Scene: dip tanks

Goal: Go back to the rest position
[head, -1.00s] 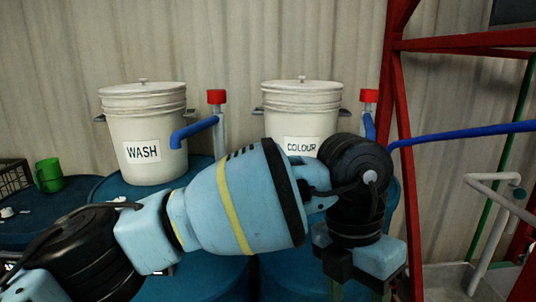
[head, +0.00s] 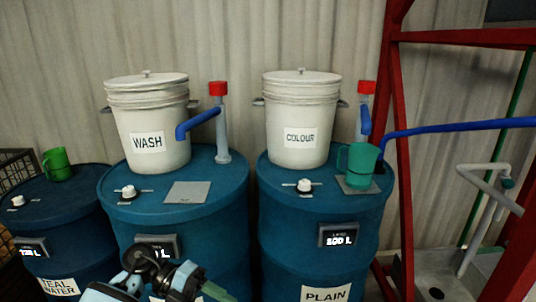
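My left gripper (head: 185,282) is at the bottom edge of the head view, in front of the middle drum and low. It is partly cut off, and I cannot make out whether its fingers are apart. My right gripper is not in view. A teal mug (head: 360,163) stands upright on a grey pad (head: 352,186) on top of the right drum (head: 275,212), labelled PLAIN. It is to the right of the white COLOUR bucket (head: 300,110). No gripper is near the mug.
The WASH bucket (head: 146,115) stands on the middle drum (head: 225,190), beside an empty grey plate (head: 187,192). A green mug (head: 57,164) stands on the left drum (head: 85,190). Red posts (head: 399,150), a blue pipe (head: 455,127) and a sink (head: 437,280) are at right.

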